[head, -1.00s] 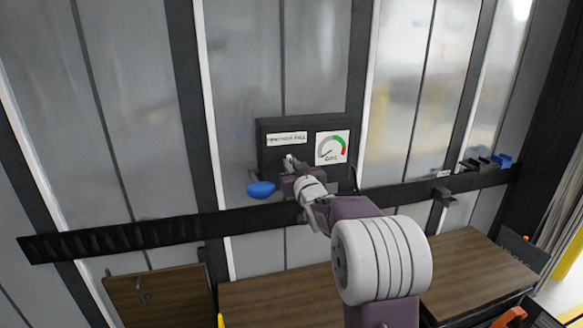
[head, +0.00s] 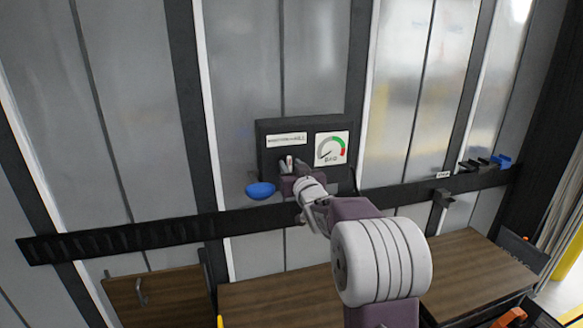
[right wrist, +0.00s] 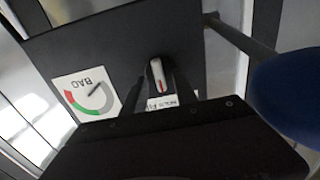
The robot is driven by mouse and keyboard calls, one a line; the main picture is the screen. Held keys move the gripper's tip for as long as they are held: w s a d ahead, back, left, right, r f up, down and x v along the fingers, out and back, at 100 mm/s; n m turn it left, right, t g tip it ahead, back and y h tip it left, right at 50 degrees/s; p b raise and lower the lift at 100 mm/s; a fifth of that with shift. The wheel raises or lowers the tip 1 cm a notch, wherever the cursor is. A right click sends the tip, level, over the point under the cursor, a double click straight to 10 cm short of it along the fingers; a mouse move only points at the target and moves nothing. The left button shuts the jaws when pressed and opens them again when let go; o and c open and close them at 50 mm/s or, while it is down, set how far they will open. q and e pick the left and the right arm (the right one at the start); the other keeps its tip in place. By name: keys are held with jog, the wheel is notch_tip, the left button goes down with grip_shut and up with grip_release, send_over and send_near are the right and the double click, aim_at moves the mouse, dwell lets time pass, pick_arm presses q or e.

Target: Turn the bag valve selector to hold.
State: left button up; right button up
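The valve selector is a small pale knob with a red line; in the head view the knob (head: 289,160) is on a dark panel (head: 265,156), and it shows close up in the right wrist view (right wrist: 158,75). The knob stands roughly upright in the head view. My right gripper (head: 290,166) is at the panel, its dark fingers apart on either side of the knob; in the right wrist view the fingers (right wrist: 158,88) show gaps beside it. A label plate (head: 287,139) above the knob is too small to read fully. My left gripper is not in view.
A gauge marked BAG (head: 332,148) is right of the knob. A blue rounded handle (head: 260,190) sticks out at the panel's lower left. A black rail (head: 140,231) crosses the wall below. Brown wooden boards (head: 480,268) lie lower down.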

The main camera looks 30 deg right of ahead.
jog(key=shift+s, duration=0.3)
jog(key=b+v, duration=0.2)
jog(key=v, duration=0.6)
jog(key=shift+s, duration=0.2)
